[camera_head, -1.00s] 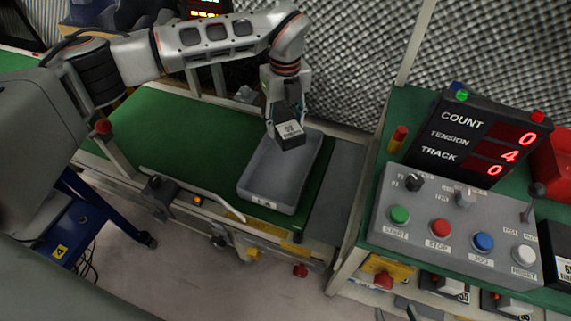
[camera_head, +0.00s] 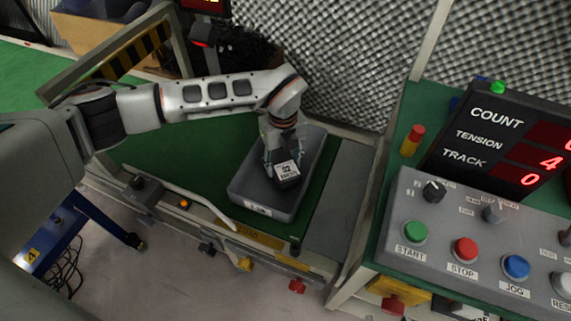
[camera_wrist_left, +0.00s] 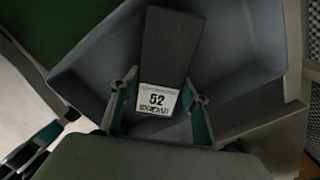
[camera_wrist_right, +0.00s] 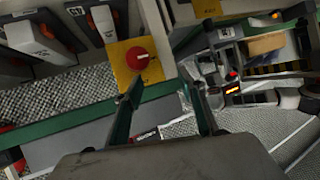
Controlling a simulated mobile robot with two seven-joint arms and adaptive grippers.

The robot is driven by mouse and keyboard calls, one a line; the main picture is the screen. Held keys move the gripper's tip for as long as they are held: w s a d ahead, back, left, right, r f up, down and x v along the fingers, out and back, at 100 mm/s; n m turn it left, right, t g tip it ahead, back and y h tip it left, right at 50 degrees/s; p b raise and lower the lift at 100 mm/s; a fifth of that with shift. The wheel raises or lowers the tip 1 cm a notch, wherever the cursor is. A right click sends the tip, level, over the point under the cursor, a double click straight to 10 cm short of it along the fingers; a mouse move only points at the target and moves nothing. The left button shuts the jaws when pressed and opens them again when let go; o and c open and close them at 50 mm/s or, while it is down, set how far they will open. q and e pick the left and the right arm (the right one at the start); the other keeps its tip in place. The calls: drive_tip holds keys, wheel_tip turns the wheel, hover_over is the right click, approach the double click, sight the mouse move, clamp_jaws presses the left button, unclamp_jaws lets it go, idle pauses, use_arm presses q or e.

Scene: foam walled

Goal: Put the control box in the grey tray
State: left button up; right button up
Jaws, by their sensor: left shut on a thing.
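The control box (camera_head: 287,172) is a small dark box with a white label reading 52. My left gripper (camera_head: 282,155) is shut on it, gripping it from both sides; in the left wrist view the box (camera_wrist_left: 167,47) sits between the fingers (camera_wrist_left: 158,100). The grey tray (camera_head: 242,192) is a shallow open bin on the green conveyor. The box is over the tray's inside, within its rim as seen; whether it touches the floor I cannot tell. My right gripper (camera_wrist_right: 162,88) shows only in its wrist view, with fingers apart and nothing between them.
A control panel (camera_head: 440,215) with coloured buttons and a count display (camera_head: 500,140) stand at the right. A red-and-yellow post (camera_head: 412,140) is beside them. A striped frame (camera_head: 130,50) crosses the conveyor (camera_head: 165,145) at the back left. A red knob (camera_wrist_right: 137,58) is near my right gripper.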

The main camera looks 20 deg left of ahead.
use_arm(q)
drive_tip(key=shift+f, duration=0.7)
drive_tip(key=shift+r, duration=0.3)
drive_tip(key=shift+c, duration=0.8)
use_arm(e)
drive_tip(key=shift+w+a+r+m, duration=0.1)
drive_tip(key=shift+a+r+m, duration=0.15)
drive_tip(key=shift+a, duration=0.25)
use_arm(q)
drive_tip(key=o, duration=1.5)
drive_tip(key=shift+f, duration=0.2)
use_arm(e)
drive_tip(key=shift+d+f, duration=0.1)
drive_tip(key=shift+f, duration=0.1)
drive_tip(key=shift+s+f, duration=0.1)
drive_tip(key=shift+s, duration=0.1)
